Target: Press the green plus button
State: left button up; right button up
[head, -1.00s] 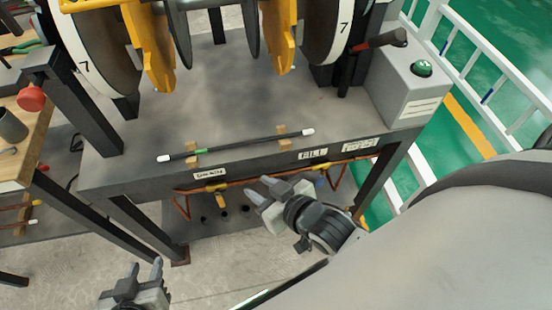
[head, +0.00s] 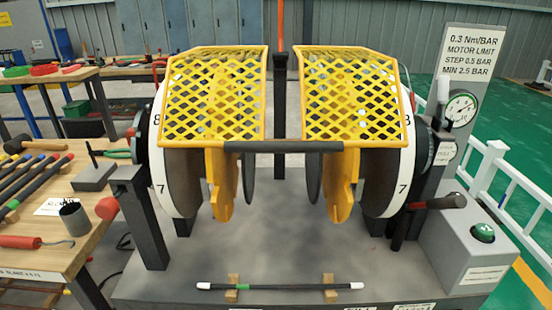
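A round green button (head: 483,233) sits on top of a grey box (head: 462,252) at the right end of the machine table. A small light mark shows on its face, too small to read with certainty. Neither of my grippers is in the head view now, so nothing of mine is seen near the button.
Yellow mesh guards (head: 213,95) cover the wheels. A dark rod (head: 280,286) lies across wooden blocks. White railing (head: 497,170) runs along the right.

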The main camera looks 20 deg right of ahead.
aim_at(484, 232)
jog(key=z, duration=0.5)
jog(key=k, duration=0.3)
jog(key=z, duration=0.2)
